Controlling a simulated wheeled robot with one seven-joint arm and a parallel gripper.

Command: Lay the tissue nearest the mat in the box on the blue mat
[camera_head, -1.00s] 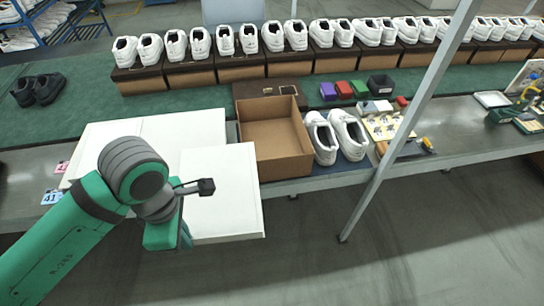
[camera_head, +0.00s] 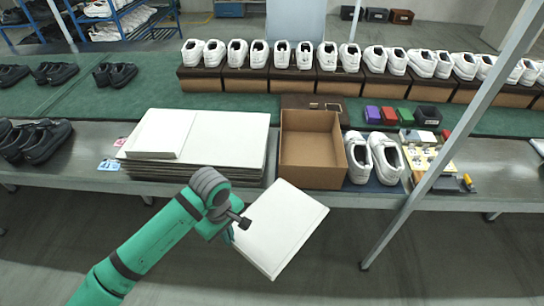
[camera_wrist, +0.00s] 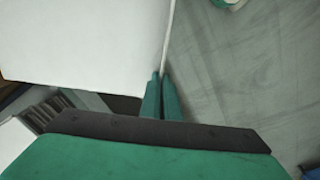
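My gripper (camera_head: 232,230) is shut on the near-left edge of a flat white tissue sheet (camera_head: 283,228). The sheet is tilted and held out over the aisle, in front of the table edge. In the wrist view the fingers (camera_wrist: 160,97) close on the edge of the same tissue (camera_wrist: 80,40). The open cardboard box (camera_head: 311,174) stands on the table just beyond the sheet, and its inside looks empty. The blue mat (camera_head: 378,187) shows beside the box under a pair of white shoes, and the rest is covered.
Stacked white tissues (camera_head: 240,130) lie left of the box, with a smaller pile (camera_head: 158,133) on top. White shoes (camera_head: 385,158) stand right of the box. Small coloured bins (camera_head: 389,116) sit behind them. A slanted metal post (camera_head: 440,160) rises at the right. The aisle floor is clear.

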